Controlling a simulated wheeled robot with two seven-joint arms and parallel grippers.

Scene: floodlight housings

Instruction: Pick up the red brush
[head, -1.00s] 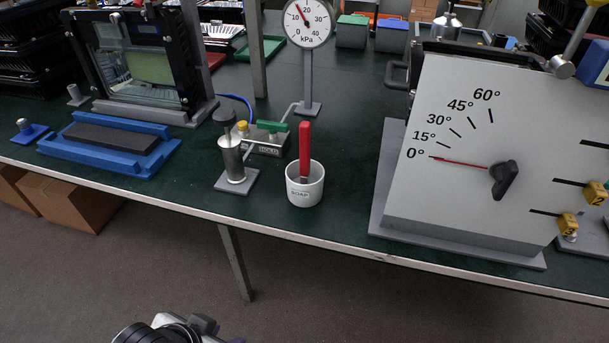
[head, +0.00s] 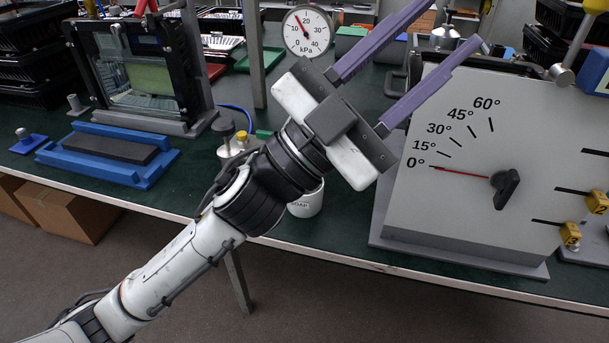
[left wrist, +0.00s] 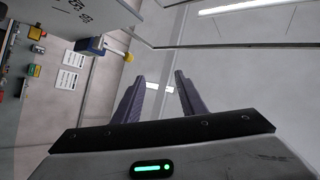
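The red brush does not show now; my left arm covers the place above the white soap cup (head: 308,204) where its red handle stood a second ago. The lower part of the cup shows below my wrist, near the table's front edge. My left gripper (head: 454,23) is open and empty, with its purple fingers spread and pointing up and right, above the table and beside the angle-scale panel. In the left wrist view the open fingers (left wrist: 160,77) have nothing between them. My right gripper is not in view.
The grey angle-scale panel (head: 450,205) stands right of the cup. A pressure gauge (head: 307,31) is behind my gripper. A blue fixture (head: 135,172) is at left. A metal post (head: 254,60) rises behind my arm.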

